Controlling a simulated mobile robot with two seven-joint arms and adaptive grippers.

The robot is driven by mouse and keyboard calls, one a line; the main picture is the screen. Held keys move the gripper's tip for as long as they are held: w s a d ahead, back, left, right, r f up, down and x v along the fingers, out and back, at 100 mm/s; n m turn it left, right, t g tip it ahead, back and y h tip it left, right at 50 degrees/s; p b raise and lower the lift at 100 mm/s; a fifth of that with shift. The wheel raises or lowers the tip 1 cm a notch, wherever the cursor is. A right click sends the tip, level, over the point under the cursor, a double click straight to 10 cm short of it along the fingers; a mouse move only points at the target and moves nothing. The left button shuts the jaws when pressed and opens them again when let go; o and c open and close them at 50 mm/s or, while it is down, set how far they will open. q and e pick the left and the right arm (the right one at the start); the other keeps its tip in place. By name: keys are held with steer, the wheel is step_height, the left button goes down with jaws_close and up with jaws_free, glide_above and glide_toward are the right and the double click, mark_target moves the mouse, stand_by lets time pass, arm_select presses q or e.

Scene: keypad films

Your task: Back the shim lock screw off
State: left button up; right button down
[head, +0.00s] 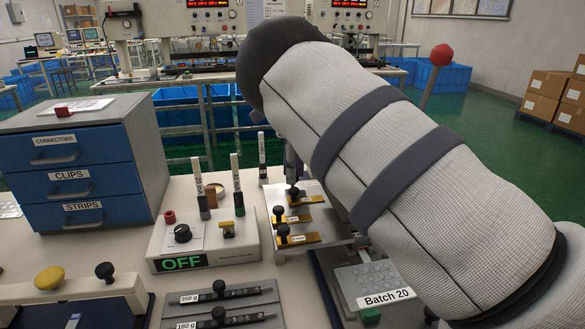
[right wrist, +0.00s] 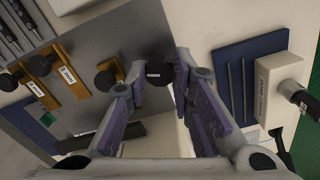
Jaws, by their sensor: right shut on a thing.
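A black knob (right wrist: 158,73), which looks like the shim lock screw, stands at the edge of a grey metal plate (right wrist: 110,35) in the right wrist view. My right gripper (right wrist: 159,78) is shut on it, with a purple-padded finger on either side. Several amber shims (right wrist: 62,75) with black knobs lie on the plate left of the gripper. The shims also show in the head view (head: 298,240). There my grey-sleeved right arm hides most of the right gripper (head: 291,172) and part of the plate. My left gripper is not in view.
Left of the plate stands a white control box (head: 200,240) reading OFF, with upright marker-like sticks behind it. A blue drawer cabinet (head: 75,165) stands further left. Weight-labelled tools (head: 220,300) lie in front. A Batch 20 tray (head: 385,285) sits at the right, below my arm.

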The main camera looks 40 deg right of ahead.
steer(key=shift+f, duration=0.15)
steer(key=c, duration=1.4)
jaws_free()
step_height(320, 180, up, 12)
